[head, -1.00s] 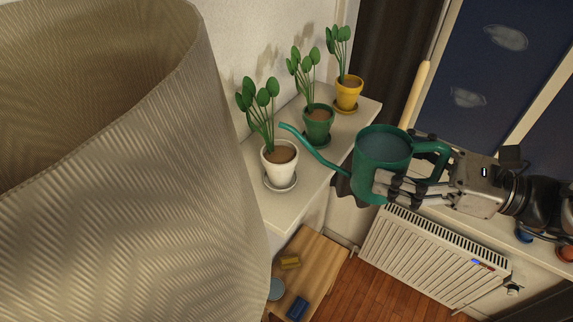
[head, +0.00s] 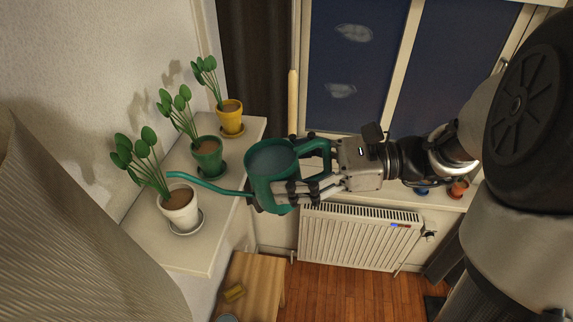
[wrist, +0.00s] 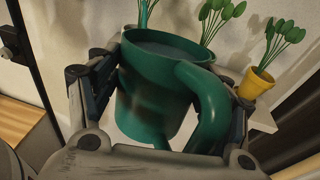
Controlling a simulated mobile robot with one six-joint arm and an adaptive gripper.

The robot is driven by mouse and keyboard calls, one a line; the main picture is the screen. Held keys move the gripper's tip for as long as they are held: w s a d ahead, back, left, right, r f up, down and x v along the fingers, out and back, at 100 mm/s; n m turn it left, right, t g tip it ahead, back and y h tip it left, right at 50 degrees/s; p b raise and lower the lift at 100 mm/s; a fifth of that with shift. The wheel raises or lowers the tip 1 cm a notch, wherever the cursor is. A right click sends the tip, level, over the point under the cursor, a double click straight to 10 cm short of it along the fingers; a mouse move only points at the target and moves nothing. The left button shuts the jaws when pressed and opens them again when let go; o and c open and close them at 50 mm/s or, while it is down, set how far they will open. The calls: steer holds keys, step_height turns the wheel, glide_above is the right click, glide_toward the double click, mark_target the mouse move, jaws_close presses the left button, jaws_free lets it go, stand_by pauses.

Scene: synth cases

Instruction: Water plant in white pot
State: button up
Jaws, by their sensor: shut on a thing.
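A green watering can (head: 271,181) with water in it is held upright by my gripper (head: 296,192), whose fingers close around its body. The can also fills the middle of the wrist view (wrist: 152,98). Its long thin spout points left, and its tip is close to the plant (head: 146,158) in the white pot (head: 180,211), near or over the rim. I see no water flowing. The white pot has brown soil and stands on a saucer at the near end of the white shelf (head: 196,256).
A green pot (head: 207,160) and a yellow pot (head: 231,120), each with a plant, stand farther along the shelf. A large ribbed beige object (head: 70,240) blocks the lower left. A radiator (head: 355,238) and a wooden table (head: 262,283) are lower down.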

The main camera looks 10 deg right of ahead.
steer(key=shift+d+r+h+p, duration=0.1)
steer(key=shift+r+h+p, duration=0.4)
steer(key=shift+p, duration=0.4)
steer(key=shift+r+h+p, duration=0.5)
steer(key=shift+r+p, duration=0.35)
steer(key=shift+p, duration=0.55)
stand_by(2.2)
steer(key=shift+f, duration=0.1)
